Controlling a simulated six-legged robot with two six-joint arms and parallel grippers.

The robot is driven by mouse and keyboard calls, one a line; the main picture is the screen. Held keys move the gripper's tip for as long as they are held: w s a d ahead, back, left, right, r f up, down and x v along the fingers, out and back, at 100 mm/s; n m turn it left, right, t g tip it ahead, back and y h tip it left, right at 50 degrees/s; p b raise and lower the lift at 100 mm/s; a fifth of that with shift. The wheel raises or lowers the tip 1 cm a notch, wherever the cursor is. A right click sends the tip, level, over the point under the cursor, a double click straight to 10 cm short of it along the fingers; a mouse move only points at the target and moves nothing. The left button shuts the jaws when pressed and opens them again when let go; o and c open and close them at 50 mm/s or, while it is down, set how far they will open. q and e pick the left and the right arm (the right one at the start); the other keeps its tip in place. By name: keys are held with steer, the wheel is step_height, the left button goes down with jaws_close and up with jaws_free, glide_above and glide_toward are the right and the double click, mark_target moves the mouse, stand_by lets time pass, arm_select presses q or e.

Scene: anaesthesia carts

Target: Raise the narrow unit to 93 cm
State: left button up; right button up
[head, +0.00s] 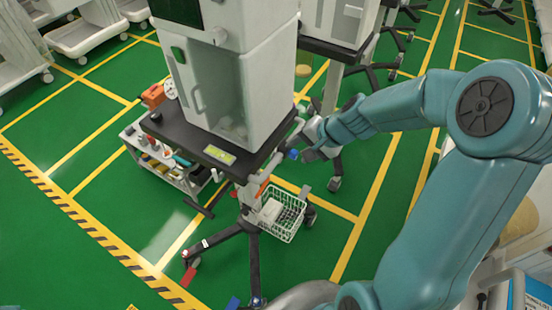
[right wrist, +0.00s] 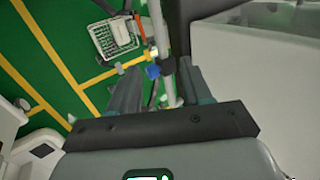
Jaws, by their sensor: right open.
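A tall white unit (head: 275,85) on a black shelf (head: 180,130) stands at the centre of the head view, on a column with a dark wheeled foot (head: 253,260). A blue knob (head: 292,154) sits beside it below the shelf's right edge. My right gripper (head: 306,153) is open and close to this knob. In the right wrist view the blue knob (right wrist: 153,71) and a pale post (right wrist: 161,40) show between the fingers of the right gripper (right wrist: 160,85); I cannot tell whether they touch. My left gripper is not in view.
A white wire basket (head: 282,217) hangs low on the column. A low white trolley (head: 165,170) with bottles stands behind the shelf at left. Another unit (head: 340,20) stands close behind at right.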

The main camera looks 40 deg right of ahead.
mark_target(274, 165)
steer(key=b+x, duration=0.3)
steer(key=x, duration=1.1)
steer(key=shift+r, duration=0.1)
jaws_close()
